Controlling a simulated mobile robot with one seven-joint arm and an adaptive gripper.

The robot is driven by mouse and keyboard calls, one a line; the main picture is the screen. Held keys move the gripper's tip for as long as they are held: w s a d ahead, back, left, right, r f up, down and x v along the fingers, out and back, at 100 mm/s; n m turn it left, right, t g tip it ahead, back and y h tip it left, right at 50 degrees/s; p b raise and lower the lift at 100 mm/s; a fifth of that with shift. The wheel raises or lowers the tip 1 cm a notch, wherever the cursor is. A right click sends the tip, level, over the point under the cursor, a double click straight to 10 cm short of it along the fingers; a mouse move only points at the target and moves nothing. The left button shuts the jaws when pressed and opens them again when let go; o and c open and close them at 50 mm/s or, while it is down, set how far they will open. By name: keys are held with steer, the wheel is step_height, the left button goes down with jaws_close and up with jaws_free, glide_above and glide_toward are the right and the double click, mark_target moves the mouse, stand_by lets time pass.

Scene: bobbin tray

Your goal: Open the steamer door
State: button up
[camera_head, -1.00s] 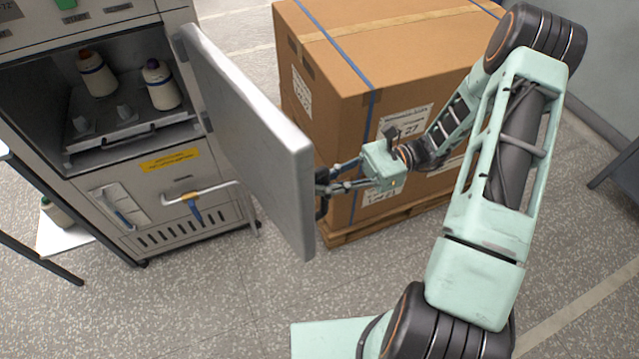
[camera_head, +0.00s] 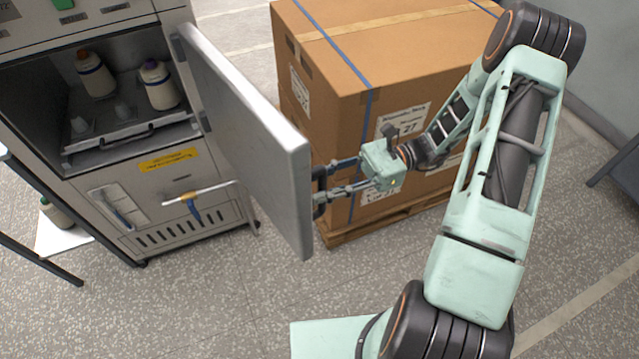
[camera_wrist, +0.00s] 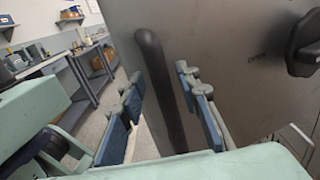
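The steamer door (camera_head: 245,135) stands swung wide open from the steamer (camera_head: 75,100), its light panel jutting out toward my arm. The dark bar handle (camera_wrist: 160,90) is on the door's outer face; in the head view it shows only partly behind the door's edge. My gripper (camera_head: 328,183) is at the handle on the right side of the door. In the wrist view, my gripper's blue-padded fingers (camera_wrist: 162,100) are spread apart, one on each side of the bar, with gaps visible. A dark knob (camera_wrist: 305,45) is also on the door face.
Bobbins (camera_head: 160,85) stand on a tray (camera_head: 130,136) inside the steamer. A large strapped cardboard box (camera_head: 390,50) on a pallet (camera_head: 345,233) stands close behind my gripper. The floor in front of the door is clear. A workbench (camera_wrist: 75,75) shows in the wrist view.

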steer(key=v, duration=1.2)
